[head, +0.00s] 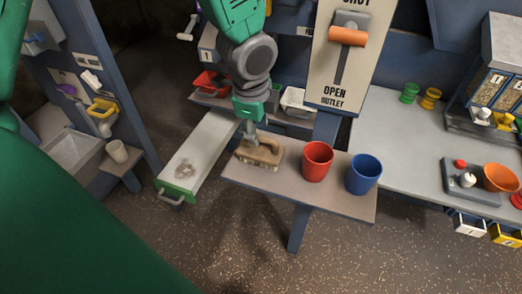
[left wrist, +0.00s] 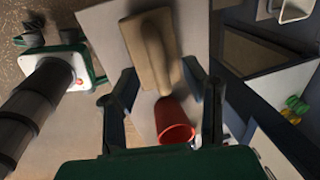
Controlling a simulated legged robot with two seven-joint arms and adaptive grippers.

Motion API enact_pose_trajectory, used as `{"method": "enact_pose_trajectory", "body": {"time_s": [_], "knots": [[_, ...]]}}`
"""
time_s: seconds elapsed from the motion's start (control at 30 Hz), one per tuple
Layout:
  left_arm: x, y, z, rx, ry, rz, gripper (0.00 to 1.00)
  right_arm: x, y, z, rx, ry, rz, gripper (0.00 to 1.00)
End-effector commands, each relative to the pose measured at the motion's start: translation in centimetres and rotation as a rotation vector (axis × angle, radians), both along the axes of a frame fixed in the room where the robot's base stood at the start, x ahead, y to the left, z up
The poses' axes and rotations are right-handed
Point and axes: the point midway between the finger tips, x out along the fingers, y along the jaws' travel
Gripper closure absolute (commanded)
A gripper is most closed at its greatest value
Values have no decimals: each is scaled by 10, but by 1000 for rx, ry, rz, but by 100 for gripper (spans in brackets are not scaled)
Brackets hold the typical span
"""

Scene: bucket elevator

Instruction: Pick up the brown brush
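The brown brush (head: 265,154) lies on the left end of a small grey shelf (head: 300,187) in the head view, its bristles facing down. In the left wrist view the brush (left wrist: 150,48) shows its handle side, beyond the fingertips. My left gripper (head: 250,130) is just above and behind the brush in the head view. Its fingers (left wrist: 165,85) are spread apart with nothing between them in the left wrist view. Whether a finger touches the brush cannot be told. My right gripper is not in view.
A red cup (head: 317,161) stands right of the brush, with a blue cup (head: 363,174) beyond it. A long tray with a green front (head: 180,192) extends on the left. An orange-handled lever (head: 347,36) is on the panel above.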

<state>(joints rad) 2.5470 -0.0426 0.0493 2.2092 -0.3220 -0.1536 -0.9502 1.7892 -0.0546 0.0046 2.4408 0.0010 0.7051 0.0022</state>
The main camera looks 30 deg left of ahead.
Motion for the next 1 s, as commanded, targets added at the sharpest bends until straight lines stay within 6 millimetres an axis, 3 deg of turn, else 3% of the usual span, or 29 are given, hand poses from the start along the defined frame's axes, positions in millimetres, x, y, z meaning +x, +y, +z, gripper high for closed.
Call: {"method": "enact_pose_trajectory", "body": {"time_s": [0.2, 0.5, 0.63, 1.0], "knots": [[6, -2, -32, 5, 3, -1, 61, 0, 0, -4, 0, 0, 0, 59], [7, -1, -37, 3, 0, -1, 61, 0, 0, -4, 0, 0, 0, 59], [7, 0, -37, 2, 1, -1, 100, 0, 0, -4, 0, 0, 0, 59], [7, 0, -36, 4, 2, 0, 100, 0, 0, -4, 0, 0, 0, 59]]}}
